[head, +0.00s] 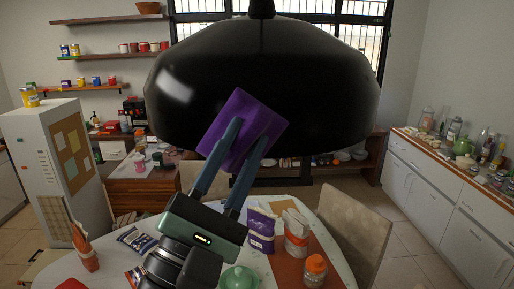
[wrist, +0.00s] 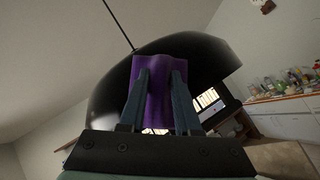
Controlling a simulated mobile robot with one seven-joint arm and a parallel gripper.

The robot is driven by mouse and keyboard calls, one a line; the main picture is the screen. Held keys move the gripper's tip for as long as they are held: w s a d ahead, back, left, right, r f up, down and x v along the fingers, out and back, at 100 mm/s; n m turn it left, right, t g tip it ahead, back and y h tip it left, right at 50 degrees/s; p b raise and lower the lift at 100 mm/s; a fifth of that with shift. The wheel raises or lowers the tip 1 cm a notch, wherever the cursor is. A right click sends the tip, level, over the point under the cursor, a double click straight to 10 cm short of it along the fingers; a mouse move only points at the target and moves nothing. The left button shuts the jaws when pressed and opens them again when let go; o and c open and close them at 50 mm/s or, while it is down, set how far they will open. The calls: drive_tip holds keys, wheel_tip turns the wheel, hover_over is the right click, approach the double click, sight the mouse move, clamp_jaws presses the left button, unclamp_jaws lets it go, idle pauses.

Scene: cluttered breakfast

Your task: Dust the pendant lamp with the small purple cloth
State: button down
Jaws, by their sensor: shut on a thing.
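The pendant lamp (head: 265,75) is a large glossy black dome that fills the upper middle of the head view. It also shows in the wrist view (wrist: 108,95), hanging from a thin dark cord. My gripper (head: 252,137) is raised above the table and shut on the small purple cloth (head: 242,112). The cloth is a flat, tilted rectangle between the fingertips. It overlaps the lamp's lower front in the head view and lies in front of the dome in the wrist view (wrist: 165,75). I cannot tell whether cloth and lamp touch.
Below is a round table (head: 205,236) with a purple bag (head: 261,230), a clear bag (head: 296,232), an orange-lidded jar (head: 315,270) and a green lidded pot (head: 240,279). Chairs (head: 356,215) stand around it. A white counter (head: 450,170) with bottles is at right. A white fridge (head: 62,165) stands left.

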drive_tip(key=s, duration=0.6)
drive_tip(key=shift+p, duration=0.4)
drive_tip(key=shift+s, duration=0.1)
drive_tip(key=s, duration=0.3)
idle(0.5)
